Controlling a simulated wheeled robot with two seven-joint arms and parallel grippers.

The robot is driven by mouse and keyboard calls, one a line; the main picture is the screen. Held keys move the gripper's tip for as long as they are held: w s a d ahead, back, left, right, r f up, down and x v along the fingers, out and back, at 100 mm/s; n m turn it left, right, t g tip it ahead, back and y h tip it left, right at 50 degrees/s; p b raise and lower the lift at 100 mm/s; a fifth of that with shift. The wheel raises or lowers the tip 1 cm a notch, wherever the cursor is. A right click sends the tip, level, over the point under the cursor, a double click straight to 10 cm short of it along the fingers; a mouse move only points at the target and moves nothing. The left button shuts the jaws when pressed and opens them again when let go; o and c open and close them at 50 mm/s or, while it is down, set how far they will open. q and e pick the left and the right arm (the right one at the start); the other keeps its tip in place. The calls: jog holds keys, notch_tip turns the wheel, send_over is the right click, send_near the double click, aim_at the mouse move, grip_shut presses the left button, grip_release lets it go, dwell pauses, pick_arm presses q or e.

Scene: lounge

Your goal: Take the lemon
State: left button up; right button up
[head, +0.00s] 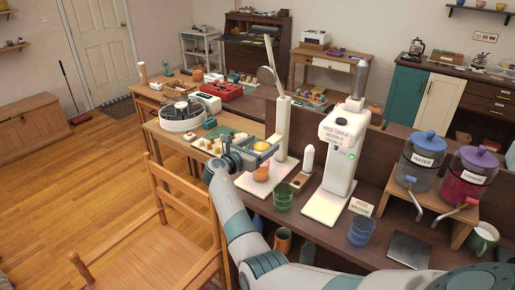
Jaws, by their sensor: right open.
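The lemon appears as a small yellow shape (262,146) at my right gripper, partly covered by its fingers. My right gripper (262,150) is open, with its fingers around or just over the yellow shape; I cannot tell whether they touch it. My right arm reaches in from the lower right, past the chair. My left gripper is out of view.
An orange object (261,174) sits just below the gripper on a white base. A green cup (283,196), a white dispenser (341,150) and a blue cup (362,230) stand to the right. A wooden chair (180,215) stands left of my arm.

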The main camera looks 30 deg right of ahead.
aim_at(262, 143)
jog(key=shift+w+d, duration=0.15)
jog(key=shift+d, duration=0.1)
jog(key=shift+f, duration=0.1)
jog(key=c, duration=1.2)
jog(key=shift+r+p, duration=2.55)
jog(key=shift+p, duration=0.05)
